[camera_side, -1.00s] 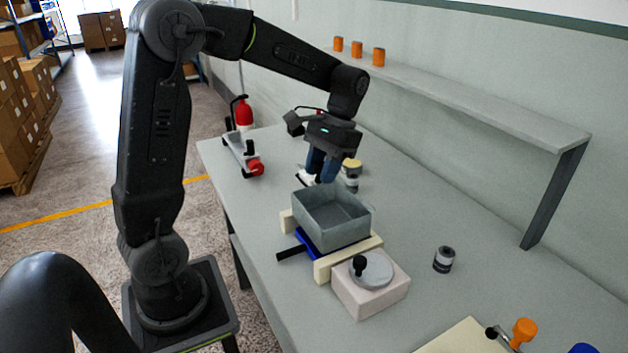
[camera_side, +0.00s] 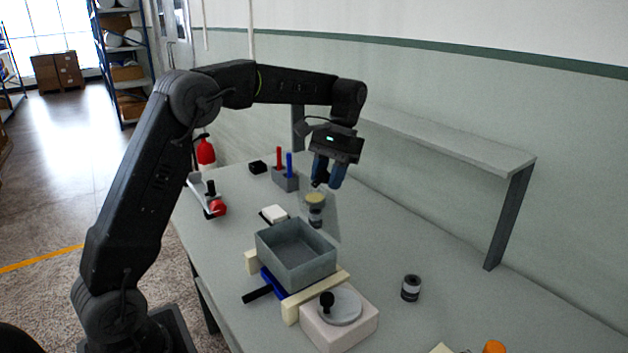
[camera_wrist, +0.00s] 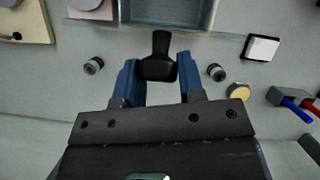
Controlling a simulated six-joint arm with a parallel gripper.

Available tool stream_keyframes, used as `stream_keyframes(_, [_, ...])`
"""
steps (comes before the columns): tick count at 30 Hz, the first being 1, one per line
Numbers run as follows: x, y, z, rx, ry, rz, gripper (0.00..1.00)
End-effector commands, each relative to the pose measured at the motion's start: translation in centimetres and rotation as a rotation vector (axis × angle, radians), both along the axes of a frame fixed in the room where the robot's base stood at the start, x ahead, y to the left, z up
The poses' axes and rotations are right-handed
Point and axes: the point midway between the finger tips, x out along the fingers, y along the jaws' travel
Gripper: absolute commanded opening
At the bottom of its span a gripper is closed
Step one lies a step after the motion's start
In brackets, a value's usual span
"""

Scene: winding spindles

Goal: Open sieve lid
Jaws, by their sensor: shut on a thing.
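An open grey square box (camera_side: 296,255), the likely sieve, sits over a blue frame (camera_side: 272,285) between two cream rails. Its top is uncovered. My gripper (camera_side: 327,184) is above the table behind the box, pointing down. In the wrist view my gripper (camera_wrist: 158,85) is shut on a black knob (camera_wrist: 158,62). A faint see-through panel (camera_side: 332,222) shows below the fingers in the side view. It may be a clear lid joined to the knob, but I cannot tell. The grey box also shows at the top of the wrist view (camera_wrist: 165,12).
A pale block with a round disc and black knob (camera_side: 340,322) stands in front of the box. A yellow-topped jar (camera_side: 315,199), dark-and-white jar (camera_side: 411,288), white-topped block (camera_side: 274,214) and pen block (camera_side: 286,180) stand nearby. The wall shelf (camera_side: 450,145) is to the right.

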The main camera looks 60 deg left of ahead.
Motion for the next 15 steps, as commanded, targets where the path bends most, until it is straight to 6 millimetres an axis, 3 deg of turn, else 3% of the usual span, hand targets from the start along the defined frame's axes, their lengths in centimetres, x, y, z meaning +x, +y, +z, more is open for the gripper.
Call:
stream_keyframes(6, [1.8,0.0,-0.7,0.001,-0.004,-0.001,0.0])
stream_keyframes(15, [2.5,0.0,-1.0,0.001,0.0,0.001,0.0])
